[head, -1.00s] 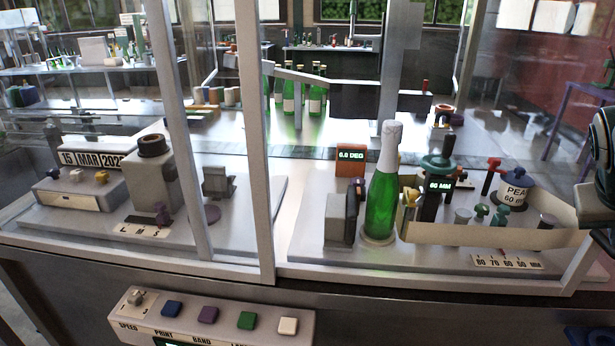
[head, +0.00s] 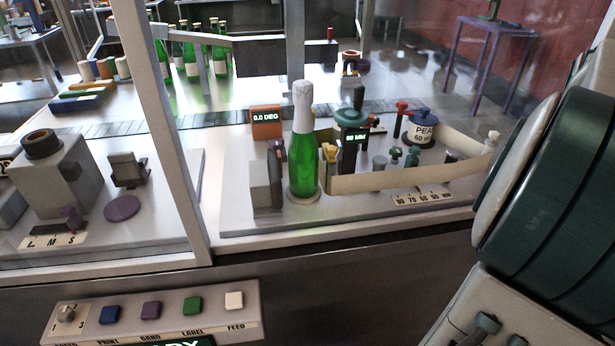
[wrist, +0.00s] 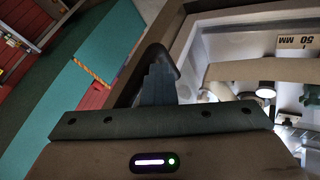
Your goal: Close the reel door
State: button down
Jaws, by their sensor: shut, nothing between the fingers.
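My gripper (wrist: 158,82) shows in the wrist view as dark, closed fingers with nothing between them. It is over or beside a pale frame edge (wrist: 205,30), and I cannot tell whether it touches it. In the head view the fingers do not show. I cannot tell for certain whether this panel is the reel door. Part of a cream strip also shows in the wrist view (wrist: 255,70).
A green bottle (head: 303,160) with a white top stands upright on the station. A grey post (head: 175,130) rises left of it. A control box (head: 150,312) with coloured buttons is at the front. A purple stand (head: 490,50) is at the back right.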

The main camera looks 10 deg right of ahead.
jog(key=shift+d+r, duration=0.1)
jog(key=s+a+r+b, duration=0.1)
jog(key=a+r, duration=0.6)
jog(key=a, duration=0.2)
jog(key=shift+s+a+r+b, duration=0.2)
jog(key=shift+a+r+b, duration=0.1)
jog(key=shift+r, duration=0.1)
